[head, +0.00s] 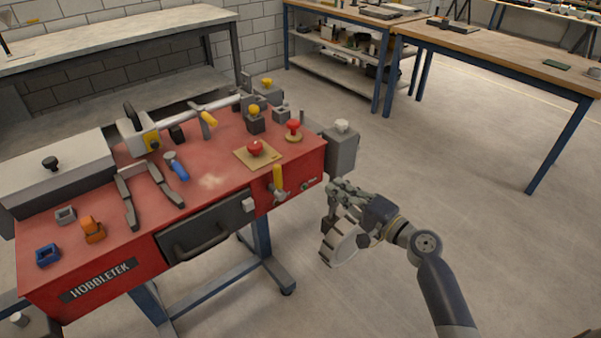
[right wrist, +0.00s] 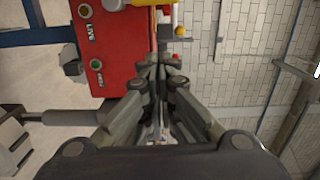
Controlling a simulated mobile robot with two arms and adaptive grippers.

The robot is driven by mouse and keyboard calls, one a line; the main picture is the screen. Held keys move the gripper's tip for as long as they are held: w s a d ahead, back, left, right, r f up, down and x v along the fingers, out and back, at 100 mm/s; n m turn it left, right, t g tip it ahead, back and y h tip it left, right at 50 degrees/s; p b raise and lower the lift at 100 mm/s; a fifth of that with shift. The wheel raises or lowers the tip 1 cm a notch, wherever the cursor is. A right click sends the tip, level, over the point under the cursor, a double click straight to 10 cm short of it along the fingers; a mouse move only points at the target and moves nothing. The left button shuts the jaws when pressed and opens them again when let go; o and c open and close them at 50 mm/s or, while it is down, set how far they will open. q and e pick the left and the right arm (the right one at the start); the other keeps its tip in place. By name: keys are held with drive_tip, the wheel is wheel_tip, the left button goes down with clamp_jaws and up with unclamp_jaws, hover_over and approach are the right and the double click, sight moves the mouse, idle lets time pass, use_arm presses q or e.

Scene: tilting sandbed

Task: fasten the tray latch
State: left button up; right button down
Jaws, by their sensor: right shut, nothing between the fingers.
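The tray (head: 212,228) is a dark drawer front with a bar handle in the front of the red bench, and it looks closed. A small light grey block (head: 248,204) sits at its upper right corner. A yellow-handled lever (head: 278,176) stands to the right of it on the bench front. I cannot tell which of these is the latch, or its state. My right gripper (head: 338,190) is shut and empty, off the bench's right end and apart from the tray. In the right wrist view its fingers (right wrist: 160,64) are together beside the red panel. My left gripper is not in view.
A grey box (head: 341,150) stands at the bench's right end. The floor right of the bench is clear.

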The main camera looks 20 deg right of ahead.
sight(279, 183)
drive_tip(key=w+a+p, duration=0.3)
drive_tip(key=w+a, duration=0.4)
drive_tip(key=w, duration=0.1)
drive_tip(key=shift+w+a+f, duration=0.2)
drive_tip(key=shift+w+a, duration=0.15)
drive_tip(key=shift+a, duration=0.05)
